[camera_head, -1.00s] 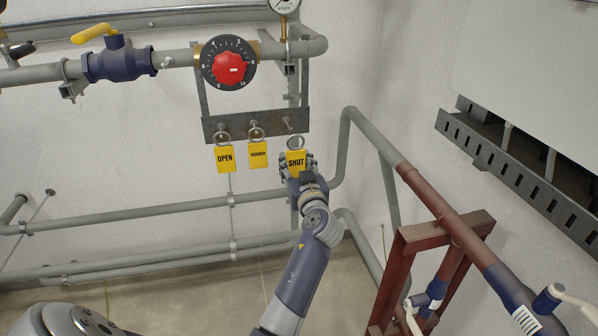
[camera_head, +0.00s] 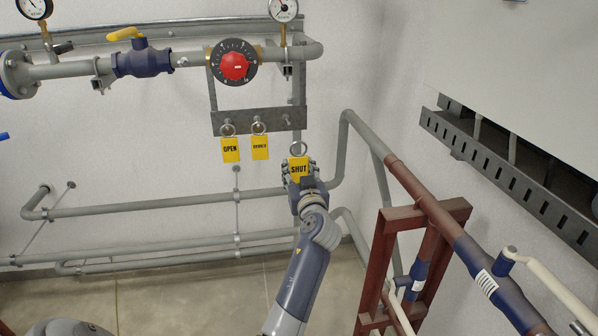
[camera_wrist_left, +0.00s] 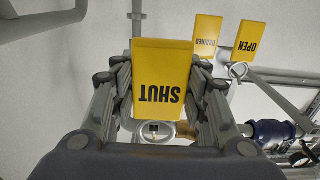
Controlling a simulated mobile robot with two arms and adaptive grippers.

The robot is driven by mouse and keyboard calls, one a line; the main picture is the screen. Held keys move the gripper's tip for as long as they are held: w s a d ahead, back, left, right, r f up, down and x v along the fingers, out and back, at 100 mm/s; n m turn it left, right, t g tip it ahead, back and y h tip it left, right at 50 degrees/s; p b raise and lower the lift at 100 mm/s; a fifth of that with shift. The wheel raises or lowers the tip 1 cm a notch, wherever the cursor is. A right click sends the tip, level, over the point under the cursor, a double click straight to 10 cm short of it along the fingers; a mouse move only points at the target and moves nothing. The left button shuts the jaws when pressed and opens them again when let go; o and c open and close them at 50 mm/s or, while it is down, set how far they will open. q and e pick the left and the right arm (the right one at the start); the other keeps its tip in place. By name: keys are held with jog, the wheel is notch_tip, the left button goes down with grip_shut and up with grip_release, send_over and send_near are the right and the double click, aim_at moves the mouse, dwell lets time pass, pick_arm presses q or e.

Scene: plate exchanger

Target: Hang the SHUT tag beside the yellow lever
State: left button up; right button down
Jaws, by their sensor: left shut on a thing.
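The yellow SHUT tag (camera_head: 299,170) is held in my left gripper (camera_head: 299,178), whose fingers are shut on its sides. The tag's metal ring (camera_head: 298,148) stands above it, below the grey peg plate and apart from it. In the left wrist view the SHUT tag (camera_wrist_left: 162,88) appears upside down between the fingers (camera_wrist_left: 163,100), its ring (camera_wrist_left: 158,130) below it. The yellow lever (camera_head: 125,33) sits on a blue valve (camera_head: 142,63) at upper left, well away from the tag. My right gripper is not in view.
The OPEN tag (camera_head: 230,150) and a second yellow tag (camera_head: 260,147) hang from the peg plate (camera_head: 240,121); its right peg (camera_head: 287,118) is bare. A red dial (camera_head: 235,66) sits above. A red frame (camera_head: 379,262) and pipes stand at right.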

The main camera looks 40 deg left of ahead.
aim_at(295, 161)
pick_arm(q)
jog(key=shift+w+a, duration=0.25)
jog(key=shift+w+a+b, duration=0.35)
jog(key=shift+a+b, duration=0.05)
jog(key=shift+b, duration=0.05)
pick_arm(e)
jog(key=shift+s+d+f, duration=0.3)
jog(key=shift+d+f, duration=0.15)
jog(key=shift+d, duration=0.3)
pick_arm(q)
jog(key=shift+w+a, duration=0.35)
jog(key=shift+w+a+b, duration=0.45)
jog(key=shift+b, duration=0.05)
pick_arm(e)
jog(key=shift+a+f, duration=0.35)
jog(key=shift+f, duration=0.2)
